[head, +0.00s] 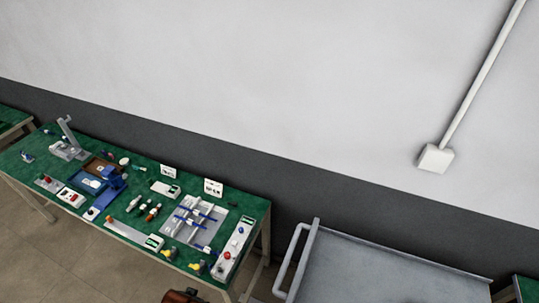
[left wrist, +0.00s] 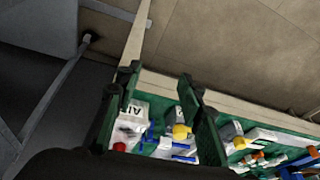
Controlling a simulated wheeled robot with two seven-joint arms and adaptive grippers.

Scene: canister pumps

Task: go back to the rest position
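My left gripper (left wrist: 158,78) shows in the left wrist view with its two dark fingers apart and nothing between them. Beyond the fingers lies the end of the green-topped bench with white, blue, red and yellow parts; no contact shows. In the head view the green workbench (head: 146,178) stands at the lower left, against the wall. Neither gripper can be made out in the head view. My right gripper is in neither view.
The bench holds a grey tray with blue bars (head: 178,232), a long panel with red knobs (head: 232,248), yellow parts (head: 195,267) and a grey stand (head: 68,150). A grey cart (head: 375,272) stands right of the bench. A dark reddish-brown thing (head: 181,296) is cut off below.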

